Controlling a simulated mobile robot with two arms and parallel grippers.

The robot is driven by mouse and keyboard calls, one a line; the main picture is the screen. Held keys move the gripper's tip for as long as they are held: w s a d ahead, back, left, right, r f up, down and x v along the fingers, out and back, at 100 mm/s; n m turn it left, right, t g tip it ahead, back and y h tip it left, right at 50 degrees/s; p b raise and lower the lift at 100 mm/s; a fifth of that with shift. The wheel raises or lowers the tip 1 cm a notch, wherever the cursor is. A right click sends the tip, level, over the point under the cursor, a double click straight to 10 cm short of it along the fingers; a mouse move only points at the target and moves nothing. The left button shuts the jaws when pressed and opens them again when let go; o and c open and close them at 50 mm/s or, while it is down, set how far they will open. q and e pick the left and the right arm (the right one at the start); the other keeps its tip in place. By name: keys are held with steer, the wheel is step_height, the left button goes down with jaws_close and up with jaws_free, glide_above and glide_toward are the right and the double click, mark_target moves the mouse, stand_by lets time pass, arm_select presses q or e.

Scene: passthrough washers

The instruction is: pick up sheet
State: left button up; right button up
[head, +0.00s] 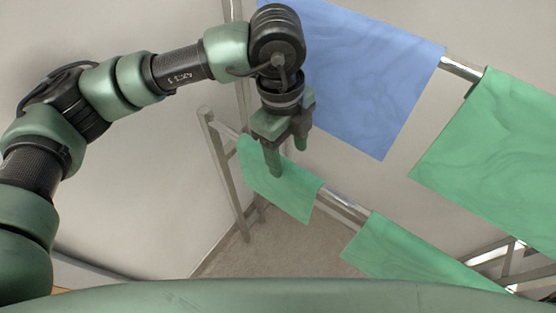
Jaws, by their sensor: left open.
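A blue sheet (372,75) hangs over the upper rail at the top centre of the head view. A green sheet (500,150) hangs on the same rail to its right. A smaller green sheet (268,182) hangs on the lower rail at the centre, and another green sheet (410,252) hangs further right on that rail. My left gripper (287,160) is open and points down over the top of the small green sheet. One finger overlaps this sheet in the picture; I cannot tell whether they touch. My right gripper is not in view.
The metal rack has an upper rail (461,68) and a lower rail (344,207), with bare stretches between sheets. Rack posts (226,175) stand left of the small green sheet. Bare floor (285,250) shows below, and a plain wall lies behind.

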mark_target(279, 181)
arm_select(q)
steer(key=shift+w+a+r+t+y, duration=0.15)
steer(key=shift+w+a+t+y, duration=0.2)
steer(key=shift+w+a, duration=0.45)
steer(key=shift+a+n, duration=0.25)
steer(key=shift+n, duration=0.05)
steer(key=f, duration=0.1)
steer(key=f+p, duration=0.1)
steer(key=shift+s+f, duration=0.25)
steer(key=shift+f, duration=0.05)
step_height(279, 181, down, 4)
steer(key=shift+d+r+p, duration=0.1)
steer(key=shift+d+p, duration=0.05)
steer(key=shift+p, duration=0.85)
steer(key=shift+f, duration=0.55)
jaws_close()
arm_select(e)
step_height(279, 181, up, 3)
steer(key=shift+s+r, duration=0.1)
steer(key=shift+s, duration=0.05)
